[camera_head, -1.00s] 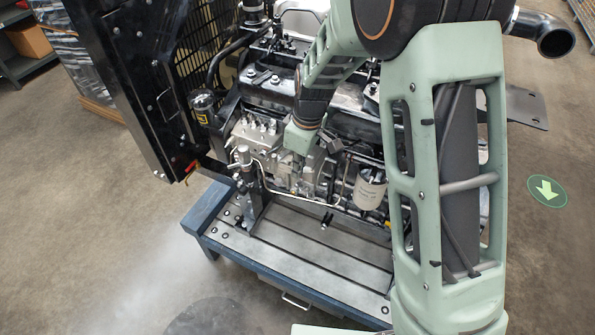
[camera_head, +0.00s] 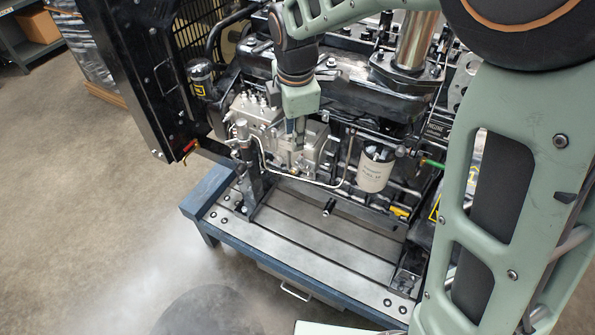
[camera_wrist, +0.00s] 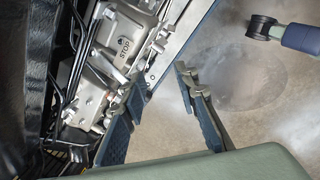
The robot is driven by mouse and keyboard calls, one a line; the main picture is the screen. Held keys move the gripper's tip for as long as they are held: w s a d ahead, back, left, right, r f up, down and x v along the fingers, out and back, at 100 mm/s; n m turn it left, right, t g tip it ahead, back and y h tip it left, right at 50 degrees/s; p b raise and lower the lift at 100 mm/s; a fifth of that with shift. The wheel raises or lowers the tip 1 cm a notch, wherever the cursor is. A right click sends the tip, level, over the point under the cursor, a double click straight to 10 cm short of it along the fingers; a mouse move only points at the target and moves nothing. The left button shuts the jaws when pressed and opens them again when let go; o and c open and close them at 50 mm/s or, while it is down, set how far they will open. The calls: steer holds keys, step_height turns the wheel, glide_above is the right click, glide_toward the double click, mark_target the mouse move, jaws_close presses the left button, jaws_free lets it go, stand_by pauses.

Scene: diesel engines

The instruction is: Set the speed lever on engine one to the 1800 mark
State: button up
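Engine one appears to be the black diesel engine (camera_head: 340,80) on a bench in the head view. Its silver injection pump (camera_head: 255,112) is on the near side. I cannot tell which is the speed lever, and no 1800 mark is readable. My gripper (camera_wrist: 162,80) is open and empty, with the left finger close to the housing's lower right and the right finger over the floor. In the head view my gripper (camera_head: 296,128) points down beside the pump.
A blue-edged bench (camera_head: 320,285) bears the engine. A black post (camera_head: 252,190) stands left of the gripper, and a white filter (camera_head: 374,172) sits to its right. A thin pipe runs below. A black radiator frame (camera_head: 125,65) rises at left. The bench front is clear.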

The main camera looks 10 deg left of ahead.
mark_target(298, 160)
steer(key=f+n+t+b, duration=0.1)
steer(key=f+n+b, duration=0.1)
steer(key=f+b, duration=0.1)
steer(key=w+f+n+b, duration=0.1)
steer(key=f+n+b, duration=0.2)
steer(key=b, duration=0.1)
steer(key=w+f+n+t+b, duration=0.1)
steer(key=f+n+b, duration=0.2)
steer(key=f, duration=0.1)
steer(key=shift+d+t+h, duration=0.15)
steer(key=shift+t+h, duration=0.15)
steer(key=shift+h, duration=0.1)
steer(key=shift+s, duration=0.1)
jaws_close()
